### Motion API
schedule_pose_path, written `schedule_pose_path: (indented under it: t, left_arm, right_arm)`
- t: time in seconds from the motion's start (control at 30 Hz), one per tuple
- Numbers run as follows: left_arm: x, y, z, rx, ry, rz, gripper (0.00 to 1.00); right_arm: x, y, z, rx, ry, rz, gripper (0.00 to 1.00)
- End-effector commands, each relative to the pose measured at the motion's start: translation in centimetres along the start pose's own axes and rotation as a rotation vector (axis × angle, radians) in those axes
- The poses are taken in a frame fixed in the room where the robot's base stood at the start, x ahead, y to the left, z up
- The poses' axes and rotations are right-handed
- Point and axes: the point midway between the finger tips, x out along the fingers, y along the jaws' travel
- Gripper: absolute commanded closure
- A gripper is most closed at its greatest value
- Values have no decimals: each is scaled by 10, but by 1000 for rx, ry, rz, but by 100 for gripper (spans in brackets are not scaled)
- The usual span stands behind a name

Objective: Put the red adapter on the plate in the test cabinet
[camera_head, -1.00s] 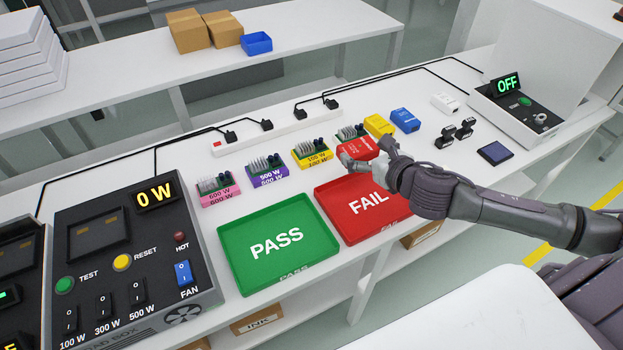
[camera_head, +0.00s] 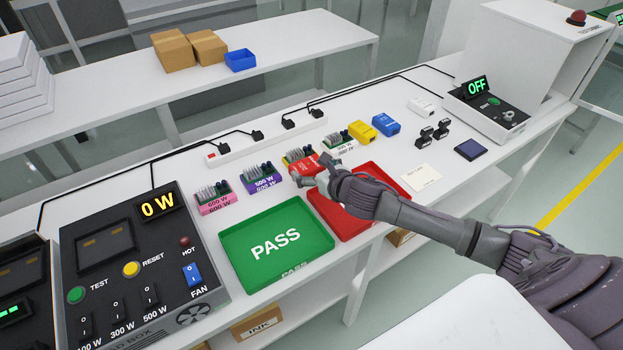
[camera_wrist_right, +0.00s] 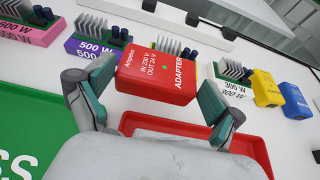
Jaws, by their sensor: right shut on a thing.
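The red adapter (camera_head: 304,164) is between the fingers of my right gripper (camera_head: 318,180), above the bench near the row of boards. In the right wrist view the red adapter (camera_wrist_right: 160,75) has white lettering facing me, with the right gripper's fingers (camera_wrist_right: 155,108) on either side. The right gripper is shut on it. A white cabinet (camera_head: 530,65) with a green OFF display (camera_head: 476,87) stands at the bench's right end; I take it for the test cabinet. Its inside is hidden, and I cannot make out a plate in it. My left gripper is not in view.
Green PASS tray (camera_head: 240,277) and red tray (camera_head: 368,232) lie in front. Boards in pink (camera_head: 216,204) and purple (camera_head: 262,184) holders, yellow (camera_head: 362,132) and blue (camera_head: 386,124) boxes, and a dark square (camera_head: 468,150) occupy the bench. A load box (camera_head: 75,232) stands left.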

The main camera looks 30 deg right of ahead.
Motion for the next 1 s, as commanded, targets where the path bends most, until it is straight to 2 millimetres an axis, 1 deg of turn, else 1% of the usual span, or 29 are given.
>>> schedule_pose_path:
  t: [0.07,0.3,0.4,0.6,0.77,0.8,1.0]
  left_arm:
    - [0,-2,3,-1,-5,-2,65]
    - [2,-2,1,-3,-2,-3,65]
    - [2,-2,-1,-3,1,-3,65]
    - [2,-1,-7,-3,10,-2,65]
    - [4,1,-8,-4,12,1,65]
    - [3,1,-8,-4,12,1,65]
    - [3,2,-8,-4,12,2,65]
  right_arm:
    - [4,3,0,1,-2,1,52]
    - [17,4,-31,3,2,0,52]
    - [19,4,-37,1,-1,0,52]
    - [19,3,-38,-1,-2,0,52]
    - [21,3,-41,-1,-2,0,52]
    - [20,3,-40,-1,0,0,0]
    - [20,3,-40,-1,0,0,0]
